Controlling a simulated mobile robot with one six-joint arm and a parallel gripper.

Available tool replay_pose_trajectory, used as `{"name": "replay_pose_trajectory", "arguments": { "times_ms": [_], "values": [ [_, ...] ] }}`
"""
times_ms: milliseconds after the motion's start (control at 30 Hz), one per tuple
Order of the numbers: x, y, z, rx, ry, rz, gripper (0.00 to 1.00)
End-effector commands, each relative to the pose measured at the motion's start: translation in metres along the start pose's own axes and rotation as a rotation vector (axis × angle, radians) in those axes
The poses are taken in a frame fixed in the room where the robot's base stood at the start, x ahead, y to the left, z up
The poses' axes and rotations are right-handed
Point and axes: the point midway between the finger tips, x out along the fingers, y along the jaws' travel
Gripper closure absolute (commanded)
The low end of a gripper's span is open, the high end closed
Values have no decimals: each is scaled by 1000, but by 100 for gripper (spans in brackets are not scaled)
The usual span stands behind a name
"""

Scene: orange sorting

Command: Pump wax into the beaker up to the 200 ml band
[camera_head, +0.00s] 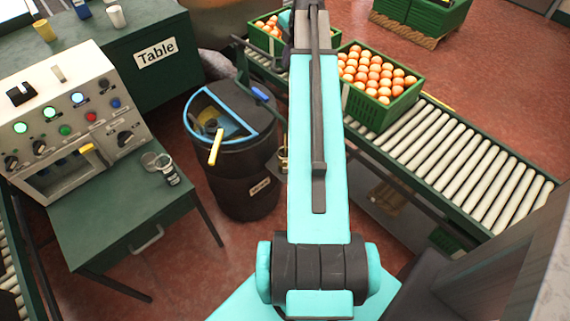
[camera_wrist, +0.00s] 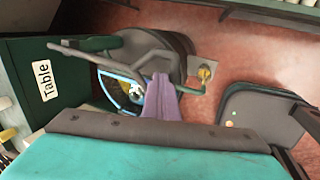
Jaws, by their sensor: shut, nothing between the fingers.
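A black drum (camera_head: 255,160) stands on the floor left of my arm in the head view. Its blue-rimmed half opening holds something with a yellow handle (camera_head: 215,148). Whether this is the wax pump I cannot tell. A small clear glass vessel (camera_head: 149,160), possibly the beaker, sits beside a dark-labelled jar (camera_head: 171,176) on the green stand; no 200 ml band is readable. My gripper (camera_wrist: 161,78) shows purple fingers, shut and empty, in the wrist view. They overlap the drum's blue rim (camera_wrist: 112,75) in the picture; contact is unclear. The head view does not show the fingertips clearly.
A control panel (camera_head: 70,115) with lit buttons stands on the green stand (camera_head: 105,225). A roller conveyor (camera_head: 460,150) carries green crates (camera_head: 400,108) of oranges at right. A labelled green table (camera_head: 120,60) is behind the drum. Red floor is open between stand and drum.

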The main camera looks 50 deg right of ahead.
Motion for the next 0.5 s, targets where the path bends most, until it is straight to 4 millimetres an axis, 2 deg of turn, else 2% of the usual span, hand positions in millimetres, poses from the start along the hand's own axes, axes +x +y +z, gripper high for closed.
{"name": "replay_pose_trajectory", "arguments": {
  "times_ms": [33, 500],
  "values": [
    [8, -3, 0, 0, 1, -1, 100],
    [48, -18, 0, 1, 1, -2, 100]
  ]
}}
